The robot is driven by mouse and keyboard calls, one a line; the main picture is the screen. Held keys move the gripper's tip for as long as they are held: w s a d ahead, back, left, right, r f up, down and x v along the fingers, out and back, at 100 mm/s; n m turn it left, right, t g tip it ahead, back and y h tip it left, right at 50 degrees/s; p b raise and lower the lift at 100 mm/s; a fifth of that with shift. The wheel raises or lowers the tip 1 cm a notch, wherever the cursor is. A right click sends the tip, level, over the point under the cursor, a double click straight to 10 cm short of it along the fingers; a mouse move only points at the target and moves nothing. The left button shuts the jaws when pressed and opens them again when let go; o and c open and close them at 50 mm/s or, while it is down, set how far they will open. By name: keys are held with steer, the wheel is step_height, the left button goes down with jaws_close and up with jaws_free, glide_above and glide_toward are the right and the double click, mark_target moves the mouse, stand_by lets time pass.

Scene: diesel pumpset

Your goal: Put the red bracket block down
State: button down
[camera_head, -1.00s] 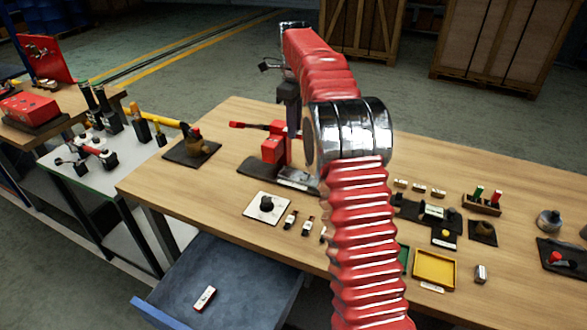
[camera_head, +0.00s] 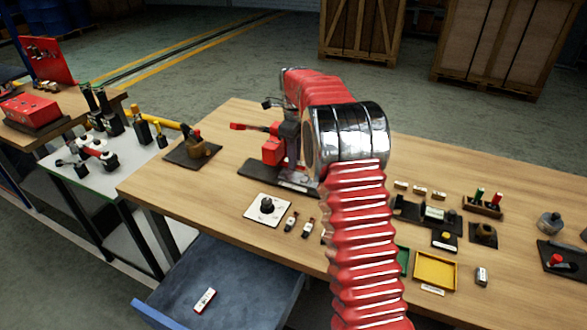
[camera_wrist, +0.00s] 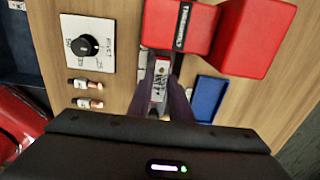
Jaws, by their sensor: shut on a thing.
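The red bracket block (camera_wrist: 178,22) is at the top of the wrist view, close to the camera, with a dark label on its side. A second red part (camera_wrist: 250,38) is beside it. In the head view, red block faces (camera_head: 272,150) show over a dark base plate (camera_head: 258,170), beside my dark gripper (camera_head: 291,142). My gripper (camera_wrist: 162,62) is shut on the red bracket block, at the near end of it. The head view does not show clearly whether the block touches anything below, and my arm hides the right side.
A white dial plate (camera_wrist: 87,43) and two small labelled parts (camera_wrist: 85,93) lie left of the fingers. A blue tray (camera_wrist: 209,98) lies to the right. An open drawer (camera_head: 240,275) juts out in front. A yellow tray (camera_head: 435,270) is right of my arm.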

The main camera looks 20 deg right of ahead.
step_height(320, 180, down, 4)
steer(key=shift+f, duration=0.2)
steer(key=c, duration=1.6)
jaws_free()
step_height(320, 180, up, 11)
steer(key=shift+f, duration=0.1)
steer(key=shift+r, duration=0.65)
